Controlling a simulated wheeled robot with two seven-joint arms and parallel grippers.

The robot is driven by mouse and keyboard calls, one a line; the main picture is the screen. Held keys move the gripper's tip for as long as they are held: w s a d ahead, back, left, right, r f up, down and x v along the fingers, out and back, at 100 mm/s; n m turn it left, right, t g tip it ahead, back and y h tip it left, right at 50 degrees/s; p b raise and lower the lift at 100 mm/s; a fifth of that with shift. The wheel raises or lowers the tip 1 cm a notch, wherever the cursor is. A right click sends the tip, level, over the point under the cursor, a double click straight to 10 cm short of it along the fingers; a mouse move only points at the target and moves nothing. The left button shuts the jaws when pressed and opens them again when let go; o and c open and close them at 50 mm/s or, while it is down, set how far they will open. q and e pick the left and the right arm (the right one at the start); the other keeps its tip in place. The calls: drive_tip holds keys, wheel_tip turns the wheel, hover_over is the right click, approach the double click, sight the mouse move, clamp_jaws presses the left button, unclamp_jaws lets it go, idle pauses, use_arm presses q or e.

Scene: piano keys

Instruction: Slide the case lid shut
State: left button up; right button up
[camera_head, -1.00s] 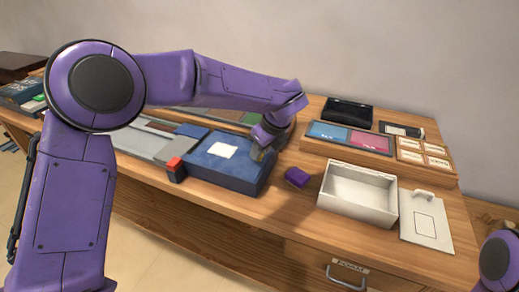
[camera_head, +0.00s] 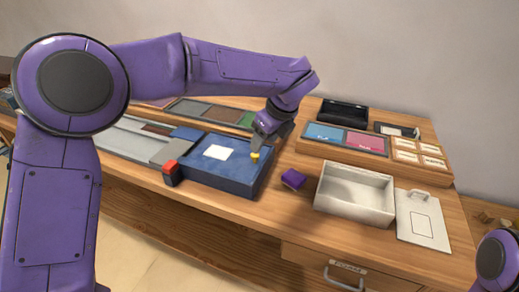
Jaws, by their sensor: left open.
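A blue case (camera_head: 222,181) lies on the wooden desk near its front edge. Its blue top (camera_head: 194,164) carries a white label (camera_head: 216,152). I cannot tell how far any lid covers it. A small yellow piece (camera_head: 255,156) shows at the case's right end, just below my left gripper (camera_head: 258,148). My left gripper is open and points down there; its fingertips are small, and I cannot tell if they touch the yellow piece. My right gripper is out of view; only a purple part of that arm shows at the lower right.
A red-topped dark block (camera_head: 171,172) stands at the case's left front corner. A purple block (camera_head: 293,179) lies to its right. Further right are an open white box (camera_head: 354,193) and a flat white panel with a handle (camera_head: 422,219). A raised tray (camera_head: 345,139) stands behind.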

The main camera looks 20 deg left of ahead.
use_arm(q)
drive_tip(key=v, duration=0.5)
